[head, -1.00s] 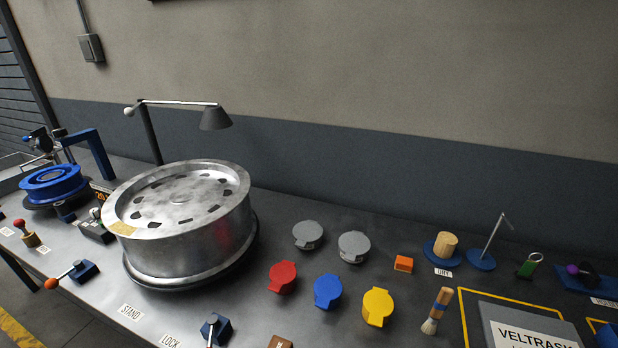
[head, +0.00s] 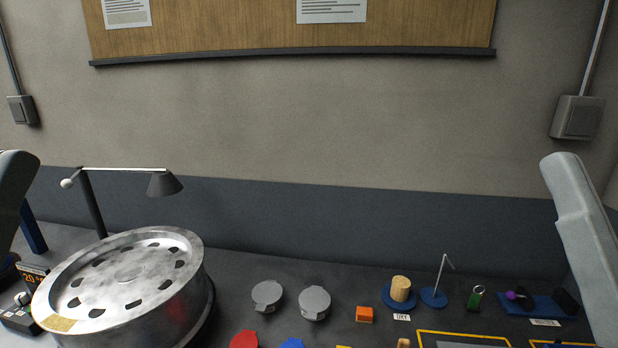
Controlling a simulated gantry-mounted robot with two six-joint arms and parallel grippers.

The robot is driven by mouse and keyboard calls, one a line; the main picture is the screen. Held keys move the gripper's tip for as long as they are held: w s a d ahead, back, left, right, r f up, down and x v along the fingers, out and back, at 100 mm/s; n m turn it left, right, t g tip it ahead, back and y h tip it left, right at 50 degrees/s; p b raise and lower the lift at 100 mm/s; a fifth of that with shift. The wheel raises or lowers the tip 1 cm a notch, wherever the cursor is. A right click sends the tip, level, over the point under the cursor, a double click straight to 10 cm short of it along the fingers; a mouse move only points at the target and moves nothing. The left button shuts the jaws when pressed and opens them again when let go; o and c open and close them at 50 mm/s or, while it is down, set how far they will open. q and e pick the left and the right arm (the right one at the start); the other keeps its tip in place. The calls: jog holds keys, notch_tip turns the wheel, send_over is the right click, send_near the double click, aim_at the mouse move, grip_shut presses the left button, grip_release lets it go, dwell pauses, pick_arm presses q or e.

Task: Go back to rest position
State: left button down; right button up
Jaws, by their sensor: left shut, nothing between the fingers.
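My left arm (head: 14,195) shows as a pale grey link at the left edge. Its gripper is at most barely in the picture there, shut with nothing held, and the fingertips cannot be made out. My right arm (head: 582,240) shows as a pale grey link at the right edge, and its gripper is out of the picture. Neither arm touches anything that I can see. The steel wheel rim (head: 125,280) lies on its stand at the lower left, holes facing up.
Two grey caps (head: 267,296), an orange block (head: 364,314), a wooden cylinder on a blue base (head: 400,290) and a thin hooked stand (head: 436,297) are on the bench. A lamp (head: 165,184) stands behind the rim. A notice board (head: 240,30) hangs above.

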notch_tip(320, 180, up, 37)
jog(key=p, duration=3.4)
jog(key=shift+r+p, duration=0.2)
jog(key=shift+p, duration=0.1)
